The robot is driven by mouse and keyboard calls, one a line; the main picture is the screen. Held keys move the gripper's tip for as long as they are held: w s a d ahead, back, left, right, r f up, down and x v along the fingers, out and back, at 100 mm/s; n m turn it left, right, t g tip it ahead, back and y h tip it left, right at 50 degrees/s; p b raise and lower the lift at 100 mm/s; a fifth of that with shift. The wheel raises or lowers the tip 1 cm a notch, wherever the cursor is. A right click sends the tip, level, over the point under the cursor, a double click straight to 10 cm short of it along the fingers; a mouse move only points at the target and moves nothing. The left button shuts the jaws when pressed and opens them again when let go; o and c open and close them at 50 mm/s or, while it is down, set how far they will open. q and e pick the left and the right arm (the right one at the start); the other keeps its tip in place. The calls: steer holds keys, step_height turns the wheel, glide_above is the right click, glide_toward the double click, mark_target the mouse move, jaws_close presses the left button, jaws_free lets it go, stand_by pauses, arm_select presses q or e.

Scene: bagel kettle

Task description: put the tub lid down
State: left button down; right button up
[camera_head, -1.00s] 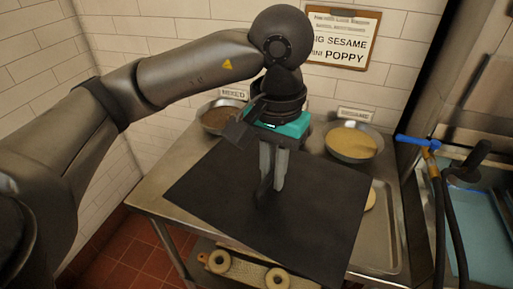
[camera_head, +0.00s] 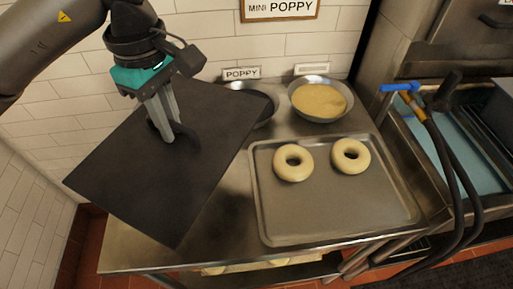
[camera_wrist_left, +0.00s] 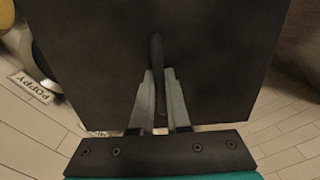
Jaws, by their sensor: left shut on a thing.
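The tub lid (camera_head: 150,190) is a flat, dark, square plate with a thin raised handle. My left gripper (camera_head: 170,138) is shut on that handle and holds the lid over the left part of the steel table (camera_head: 228,222). In the left wrist view, the lid (camera_wrist_left: 215,60) fills the middle and its handle (camera_wrist_left: 157,75) stands between the two fingers (camera_wrist_left: 160,105). The lid hides part of the table and the edge of the poppy bowl. How far the lid is above the table is hard to tell. My right gripper is out of view.
A metal tray (camera_head: 330,215) with two bagels (camera_head: 293,162) (camera_head: 350,156) lies right of the lid. A poppy bowl (camera_head: 268,112) and a sesame-coloured bowl (camera_head: 320,100) stand at the back wall. Hoses and a blue-handled tap (camera_head: 400,87) are at the right.

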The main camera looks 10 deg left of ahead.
mark_target(154, 132)
arm_select(q)
steer(key=shift+a+n, duration=0.15)
steer(key=shift+n, duration=1.05)
steer(key=n, duration=0.4)
steer(key=shift+w+a, duration=0.1)
steer(key=shift+a, duration=0.25)
steer(key=n, duration=0.3)
steer(key=a+n, duration=0.1)
steer(key=n, duration=0.2)
steer(key=shift+w, duration=0.1)
steer(key=n, duration=0.3)
steer(key=a+n, duration=0.1)
steer(key=n, duration=0.1)
steer(key=shift+r+n, duration=0.1)
steer(key=shift+n, duration=0.3)
steer(key=n, duration=0.6)
steer(key=shift+w+a, duration=0.1)
steer(key=shift+a, duration=0.3)
step_height(154, 132, down, 15)
steer(key=b, duration=0.4)
steer(key=shift+r+b, duration=0.2)
steer(key=shift+b, duration=0.2)
step_height(154, 132, down, 5)
steer(key=shift+f+b, duration=0.15)
steer(key=shift+b, duration=0.4)
steer(key=shift+f, duration=0.1)
